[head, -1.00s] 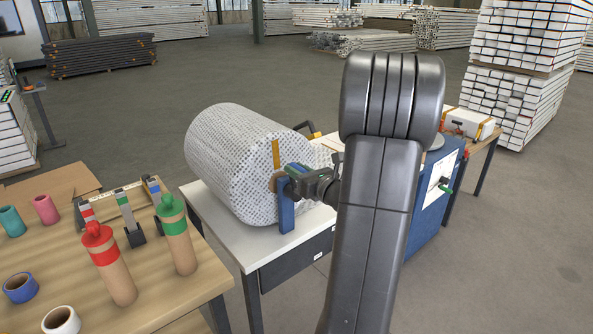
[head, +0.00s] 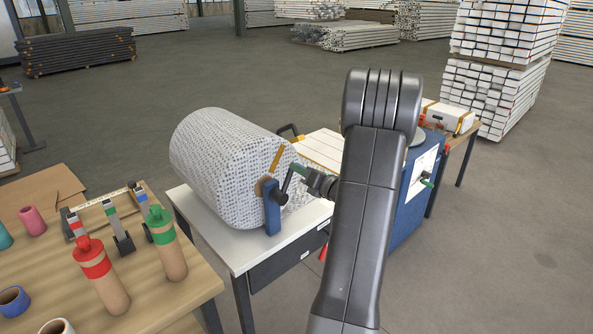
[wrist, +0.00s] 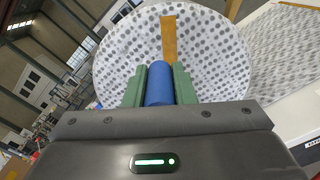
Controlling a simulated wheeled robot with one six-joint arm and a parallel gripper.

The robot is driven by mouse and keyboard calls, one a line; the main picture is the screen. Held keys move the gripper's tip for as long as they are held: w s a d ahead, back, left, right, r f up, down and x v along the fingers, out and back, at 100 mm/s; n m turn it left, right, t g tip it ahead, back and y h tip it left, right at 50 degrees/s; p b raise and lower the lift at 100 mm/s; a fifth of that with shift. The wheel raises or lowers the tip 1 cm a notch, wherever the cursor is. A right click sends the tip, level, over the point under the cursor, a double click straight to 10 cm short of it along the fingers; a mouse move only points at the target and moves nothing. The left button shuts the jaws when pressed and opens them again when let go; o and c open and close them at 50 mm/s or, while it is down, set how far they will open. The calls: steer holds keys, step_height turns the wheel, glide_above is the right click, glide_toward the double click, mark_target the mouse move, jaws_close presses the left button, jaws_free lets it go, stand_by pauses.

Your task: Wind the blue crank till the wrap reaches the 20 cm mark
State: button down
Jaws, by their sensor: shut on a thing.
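The wrap roll (head: 215,160), white with grey dots, lies on its side on a white-topped table. A blue post (head: 272,212) stands at its near end, by a round hub (head: 266,187). A yellow strip (head: 278,158) slants up to the right across that end; no marks on it are legible. My gripper (head: 299,170) is at the crank in front of the roll's end. In the wrist view its green fingers are shut on the blue crank handle (wrist: 158,84), one finger on each side. The wrap end and yellow strip (wrist: 168,40) show behind it.
A wooden table (head: 150,285) at lower left holds red-topped (head: 100,275) and green-topped (head: 167,245) tubes, tape rolls and a small rack. A blue cabinet (head: 408,210) stands to the right, partly behind my arm. Stacked white bundles stand behind on open floor.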

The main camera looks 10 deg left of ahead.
steer(key=shift+w+d+f, duration=0.2)
steer(key=shift+f, duration=0.1)
stand_by(0.4)
steer(key=c, duration=1.2)
jaws_free()
steer(key=shift+d, duration=0.1)
steer(key=b+v, duration=0.3)
steer(key=v, duration=1)
steer(key=shift+s+d, duration=0.2)
steer(key=shift+d, duration=0.05)
